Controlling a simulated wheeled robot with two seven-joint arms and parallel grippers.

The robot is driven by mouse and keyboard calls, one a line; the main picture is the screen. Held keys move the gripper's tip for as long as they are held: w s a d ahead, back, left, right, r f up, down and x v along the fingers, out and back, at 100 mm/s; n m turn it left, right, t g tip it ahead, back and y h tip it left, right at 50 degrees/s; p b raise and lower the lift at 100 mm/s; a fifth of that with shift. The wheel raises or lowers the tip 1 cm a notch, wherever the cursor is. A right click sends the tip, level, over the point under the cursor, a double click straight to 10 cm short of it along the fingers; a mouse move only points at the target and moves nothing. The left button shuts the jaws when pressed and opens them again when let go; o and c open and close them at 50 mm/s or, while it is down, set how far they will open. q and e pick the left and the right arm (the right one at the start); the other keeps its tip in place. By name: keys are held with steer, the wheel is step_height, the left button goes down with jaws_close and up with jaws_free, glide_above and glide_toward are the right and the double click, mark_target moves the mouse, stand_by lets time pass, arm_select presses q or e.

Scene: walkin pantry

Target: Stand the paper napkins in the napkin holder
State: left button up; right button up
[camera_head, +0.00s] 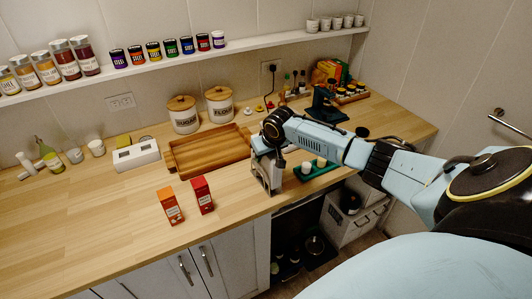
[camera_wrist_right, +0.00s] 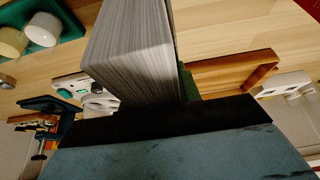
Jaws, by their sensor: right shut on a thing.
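My right gripper (camera_head: 267,178) is shut on the paper napkins, over the counter's front edge. In the right wrist view the paper napkins (camera_wrist_right: 132,52) are a thick white stack with fine layered edges, standing out from the dark gripper body. In the head view the gripper and arm hide most of the stack. A low white box (camera_head: 136,156) with dark marks on its front stands left of the wooden tray; it may be the napkin holder, but I cannot tell for sure. It is well away from the gripper. My left gripper is out of view.
A wooden tray (camera_head: 181,166) lies behind and left of the gripper. Red and orange cartons (camera_head: 202,195) stand near the front edge. A green tray (camera_head: 307,178) with pale cups is right of the gripper. Canisters (camera_head: 183,115) stand at the wall. The left counter front is clear.

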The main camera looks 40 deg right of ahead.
steer(key=o, duration=0.9)
steer(key=shift+s+a+f, duration=0.2)
steer(key=shift+s+f, duration=0.15)
steer(key=shift+f, duration=0.3)
steer(key=shift+s+a+f, duration=0.2)
steer(key=shift+s+f, duration=0.15)
steer(key=shift+f, duration=0.25)
steer(key=shift+o, duration=0.2)
steer(key=shift+d+r, duration=0.1)
steer(key=shift+r, duration=0.6)
steer(key=shift+o, duration=0.8)
steer(key=v, duration=0.4)
steer(key=w+v, duration=0.1)
steer(key=v, duration=0.8)
steer(key=shift+d+r, duration=0.25)
steer(key=shift+r, duration=0.45)
steer(key=shift+w, duration=0.1)
